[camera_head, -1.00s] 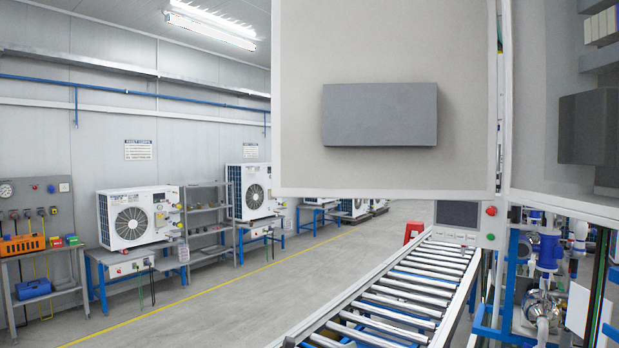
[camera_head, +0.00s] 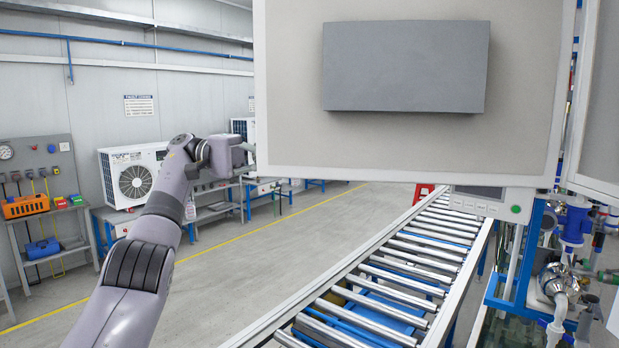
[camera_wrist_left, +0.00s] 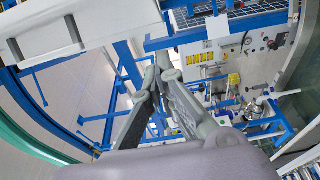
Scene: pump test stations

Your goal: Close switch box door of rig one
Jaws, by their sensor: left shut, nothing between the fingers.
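The switch box door (camera_head: 415,140), a large pale panel with a grey block (camera_head: 405,66) on its inner face, stands open in the upper middle of the head view. Part of the switch box (camera_head: 603,100) shows at the right edge. My left arm reaches in from the left, and its gripper (camera_head: 246,156) is close to the door's left edge; contact cannot be told. In the left wrist view the left gripper's fingers (camera_wrist_left: 158,76) come together at the tips, with nothing between them. My right gripper is out of view.
A roller conveyor (camera_head: 400,275) runs below the door. Blue pump piping (camera_head: 575,225) stands at the right. A workbench (camera_head: 50,215) and an outdoor unit (camera_head: 130,175) line the left wall. The floor (camera_head: 270,240) between is clear.

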